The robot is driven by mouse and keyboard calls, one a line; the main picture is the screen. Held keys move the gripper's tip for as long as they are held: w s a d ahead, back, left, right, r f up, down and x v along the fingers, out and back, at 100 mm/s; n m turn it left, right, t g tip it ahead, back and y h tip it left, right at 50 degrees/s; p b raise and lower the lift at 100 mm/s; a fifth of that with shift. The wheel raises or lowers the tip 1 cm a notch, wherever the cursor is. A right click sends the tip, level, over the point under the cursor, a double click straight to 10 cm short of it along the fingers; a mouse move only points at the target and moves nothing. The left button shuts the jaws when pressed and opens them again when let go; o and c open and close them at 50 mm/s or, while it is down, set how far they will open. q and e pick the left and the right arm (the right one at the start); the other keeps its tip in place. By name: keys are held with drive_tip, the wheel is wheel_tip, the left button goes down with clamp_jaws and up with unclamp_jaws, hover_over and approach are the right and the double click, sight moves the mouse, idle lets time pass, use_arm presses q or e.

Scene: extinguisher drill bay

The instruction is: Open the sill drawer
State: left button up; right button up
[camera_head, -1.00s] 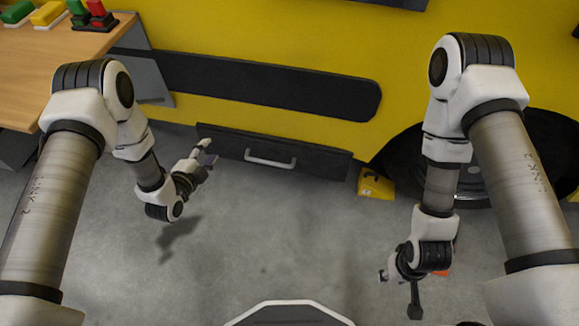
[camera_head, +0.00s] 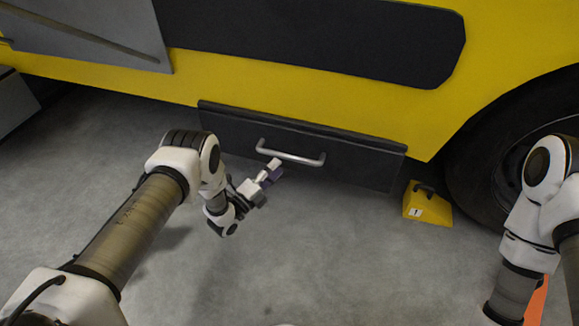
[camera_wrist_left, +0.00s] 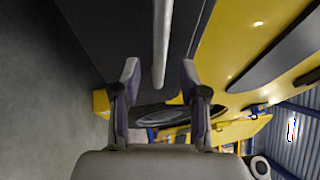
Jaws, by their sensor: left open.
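The sill drawer (camera_head: 345,160) is a dark grey panel under the yellow vehicle body, with no gap visible around its front. Its silver bar handle (camera_head: 290,155) runs across the front. My left gripper (camera_head: 273,172) is open and empty, just in front of and below the left part of the handle. In the left wrist view, the handle bar (camera_wrist_left: 161,45) runs between the two open fingertips of my left gripper (camera_wrist_left: 160,74), apart from both. I cannot tell how deep it lies between them. My right gripper is outside the views; only part of my right arm shows.
A yellow wheel chock (camera_head: 427,212) marked 1 stands on the floor right of the drawer, near the dark tyre (camera_head: 485,165). An orange object (camera_head: 537,300) shows partly behind my right arm. The grey floor (camera_head: 340,260) before the drawer is clear.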

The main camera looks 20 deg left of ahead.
sight(287, 155)
use_arm(q)
drive_tip(key=b+x, duration=0.1)
drive_tip(key=x, duration=0.2)
drive_tip(key=b+x, duration=0.2)
drive_tip(key=shift+w+d+f, duration=0.15)
drive_tip(key=shift+w, duration=0.4)
clamp_jaws()
